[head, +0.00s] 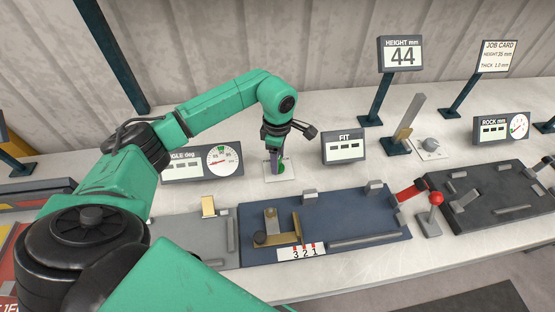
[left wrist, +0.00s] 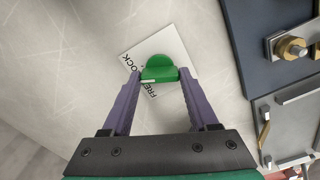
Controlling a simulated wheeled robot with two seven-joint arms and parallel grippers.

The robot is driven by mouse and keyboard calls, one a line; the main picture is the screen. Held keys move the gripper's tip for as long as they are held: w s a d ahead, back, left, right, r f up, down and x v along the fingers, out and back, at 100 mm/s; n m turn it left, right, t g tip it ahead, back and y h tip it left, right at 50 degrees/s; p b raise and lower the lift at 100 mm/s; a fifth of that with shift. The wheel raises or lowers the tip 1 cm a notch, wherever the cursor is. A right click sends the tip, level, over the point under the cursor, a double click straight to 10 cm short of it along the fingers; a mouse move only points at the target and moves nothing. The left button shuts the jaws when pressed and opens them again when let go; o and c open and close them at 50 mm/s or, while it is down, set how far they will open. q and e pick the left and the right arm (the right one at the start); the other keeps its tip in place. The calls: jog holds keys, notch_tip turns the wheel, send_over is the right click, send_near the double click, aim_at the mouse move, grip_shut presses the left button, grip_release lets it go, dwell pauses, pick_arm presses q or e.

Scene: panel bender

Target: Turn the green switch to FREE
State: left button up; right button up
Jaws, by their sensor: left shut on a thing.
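The green switch (left wrist: 160,66) is a round green knob with a raised grip on a white plate (left wrist: 174,45). The plate's lettering is partly covered in the left wrist view; LOCK shows at its left and FREE at its lower edge. A pale mark on the knob's near edge lies close to the FREE lettering. My left gripper (left wrist: 160,76) is shut on the knob, one purple finger at each side. In the head view the left gripper (head: 273,150) points down onto the green switch (head: 282,168), mostly hiding it. My right gripper is not in view.
The angle gauge (head: 202,163) stands left of the switch and the FIT display (head: 344,147) right of it. A blue fixture plate (head: 350,217) lies in front. A red-knobbed lever (head: 436,199) stands farther right. Bare bench surrounds the switch plate.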

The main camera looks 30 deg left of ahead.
pick_arm(q)
jog(key=n+b, duration=0.1)
jog(key=n, duration=0.1)
jog(key=shift+n, duration=0.3)
jog(key=n+b, duration=0.1)
jog(key=n, duration=0.2)
jog(key=shift+n, duration=0.3)
jog(key=n+b, duration=0.1)
jog(key=n, duration=0.2)
jog(key=shift+r+n+b, duration=0.15)
jog(key=shift+n+b, duration=0.25)
jog(key=shift+n, duration=0.9)
jog(key=shift+w, duration=0.1)
jog(key=o, duration=1.3)
jog(key=shift+c, duration=0.2)
jog(key=shift+o, duration=0.6)
